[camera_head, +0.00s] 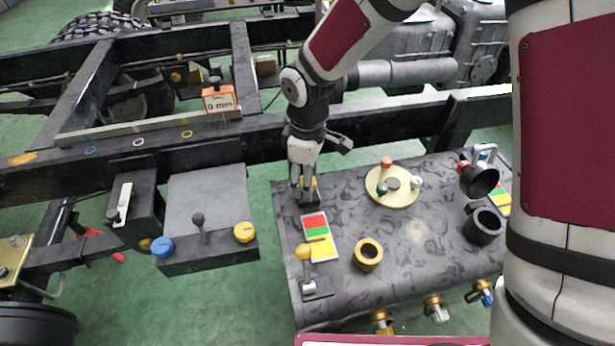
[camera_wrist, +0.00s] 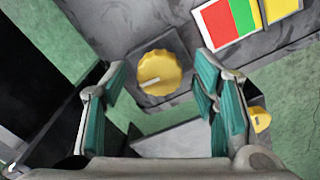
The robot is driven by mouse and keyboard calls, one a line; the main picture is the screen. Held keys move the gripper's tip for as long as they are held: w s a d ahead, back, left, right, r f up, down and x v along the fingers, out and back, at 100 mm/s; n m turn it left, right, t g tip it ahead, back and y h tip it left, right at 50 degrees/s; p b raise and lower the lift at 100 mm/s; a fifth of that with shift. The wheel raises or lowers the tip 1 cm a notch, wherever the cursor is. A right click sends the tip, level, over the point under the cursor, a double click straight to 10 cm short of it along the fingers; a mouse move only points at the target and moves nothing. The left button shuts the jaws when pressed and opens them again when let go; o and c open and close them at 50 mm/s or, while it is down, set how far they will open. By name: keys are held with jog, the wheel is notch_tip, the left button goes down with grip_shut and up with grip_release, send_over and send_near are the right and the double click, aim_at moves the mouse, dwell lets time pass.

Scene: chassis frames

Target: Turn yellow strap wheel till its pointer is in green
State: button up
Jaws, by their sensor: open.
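The yellow strap wheel (camera_wrist: 168,68) is a round ribbed knob with a white mark on its face, on a dark square base. In the wrist view it lies between the two fingers of my open gripper (camera_wrist: 160,88), with a gap on each side. In the head view my gripper (camera_head: 302,192) points down over the wheel (camera_head: 313,183), mostly hiding it. The red, green and yellow plate (camera_head: 316,225) lies beside it; its red and green bands also show in the wrist view (camera_wrist: 216,24). A thin pale pointer (camera_head: 317,239) appears near the green-yellow border; its exact position is hard to tell.
A yellow-knobbed lever (camera_head: 303,252) and a brass ring (camera_head: 368,254) stand nearer the front of the dark tank. A round tan disc (camera_head: 394,186) with coloured knobs and black cups (camera_head: 483,226) are to the right. The frame rail (camera_head: 210,150) runs close behind my gripper.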

jog(key=c, duration=1.2)
jog(key=shift+o, duration=0.2)
jog(key=shift+m, duration=3.4)
jog(key=o, duration=1.2)
jog(key=shift+c, duration=0.2)
jog(key=shift+r, duration=0.1)
